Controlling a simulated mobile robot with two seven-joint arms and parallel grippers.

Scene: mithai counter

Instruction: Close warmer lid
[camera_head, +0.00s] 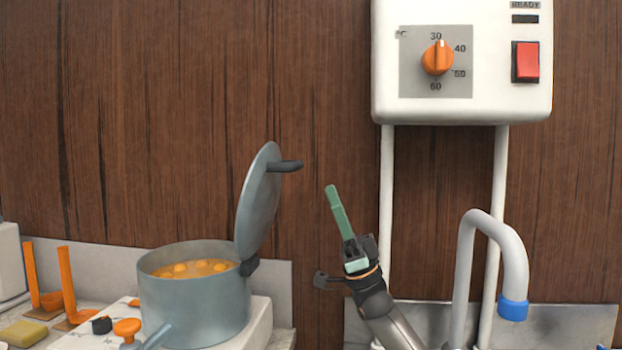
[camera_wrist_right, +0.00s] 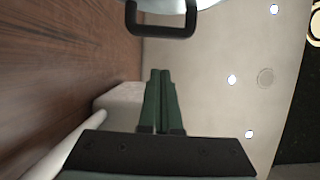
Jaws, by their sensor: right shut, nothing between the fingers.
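The warmer is a grey pot (camera_head: 195,305) with orange contents (camera_head: 190,268) and round pieces in it. Its grey lid (camera_head: 257,200) stands open, nearly upright on a hinge at the pot's right rim. The lid's dark handle (camera_head: 286,166) points right. My right gripper (camera_head: 335,198) is to the right of the lid, apart from it, with green fingers shut and empty, pointing up. In the right wrist view the shut fingers (camera_wrist_right: 162,90) point toward the dark handle (camera_wrist_right: 160,32), with a gap between. My left gripper is not in view.
A white control box (camera_head: 462,100) with an orange dial hangs on the wooden wall above right. White pipes (camera_head: 387,200) run below it, and a curved tap (camera_head: 490,225) stands at right. Orange ladles (camera_head: 66,285) and a yellow sponge (camera_head: 27,334) are at left.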

